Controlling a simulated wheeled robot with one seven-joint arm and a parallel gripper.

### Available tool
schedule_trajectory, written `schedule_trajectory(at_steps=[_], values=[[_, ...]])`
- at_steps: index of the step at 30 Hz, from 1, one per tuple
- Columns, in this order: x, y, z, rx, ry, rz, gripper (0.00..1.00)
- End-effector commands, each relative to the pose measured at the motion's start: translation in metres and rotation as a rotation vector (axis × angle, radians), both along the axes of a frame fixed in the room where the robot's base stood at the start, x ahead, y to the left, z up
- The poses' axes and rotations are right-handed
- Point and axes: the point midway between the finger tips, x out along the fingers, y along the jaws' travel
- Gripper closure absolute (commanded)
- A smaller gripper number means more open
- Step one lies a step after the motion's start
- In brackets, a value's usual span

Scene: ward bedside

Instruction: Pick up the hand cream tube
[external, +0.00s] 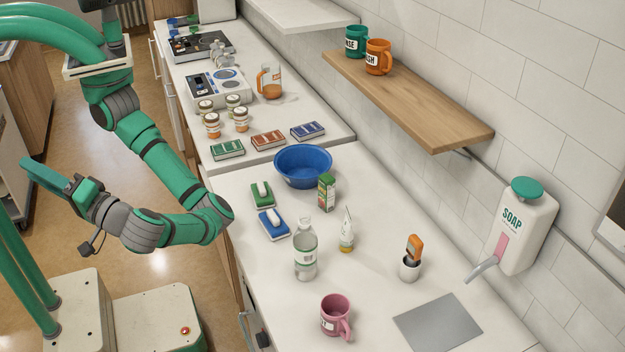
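A small white tube with a yellow base (347,231), which looks like the hand cream tube, stands upright on the white counter (375,290). It is right of a clear bottle with a pale label (305,250) and in front of a green carton (326,193). My gripper (32,172) is at the far left, well away from the counter and the tube, over the floor side. It points left. Its fingers are too small and angled to tell if they are open or shut, and I see nothing held in it.
A blue bowl (303,167), a pink mug (336,316), a grey cup with an orange-topped item (410,267) and a grey mat (437,323) are on the counter. Two soap-like blocks lie left of the carton. A wooden shelf (430,115) juts from the wall.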

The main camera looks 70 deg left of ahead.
Motion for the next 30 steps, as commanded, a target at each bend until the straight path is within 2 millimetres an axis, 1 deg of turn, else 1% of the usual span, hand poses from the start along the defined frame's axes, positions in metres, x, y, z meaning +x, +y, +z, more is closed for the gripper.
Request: schedule_trajectory(at_steps=[1,5,8,11,14,16,18,21,26,28,29,30], values=[[0.011,-0.002,-0.001,-0.020,-0.001,0.033,0.69],[0.036,-0.005,-0.002,-0.080,-0.007,0.110,0.69],[0.059,-0.006,-0.004,-0.132,-0.016,0.179,0.69],[0.087,-0.008,-0.007,-0.196,-0.033,0.266,0.69],[0.123,-0.007,-0.010,-0.279,-0.058,0.372,0.69],[0.151,-0.004,-0.013,-0.343,-0.085,0.452,0.69],[0.178,0.000,-0.016,-0.404,-0.115,0.532,0.69],[0.214,0.007,-0.021,-0.486,-0.164,0.630,0.69],[0.262,0.020,-0.027,-0.593,-0.240,0.761,0.69],[0.285,0.017,-0.035,-0.656,-0.273,0.840,0.69],[0.297,0.012,-0.041,-0.694,-0.288,0.886,0.69],[0.314,0.002,-0.050,-0.753,-0.311,0.952,0.69]])
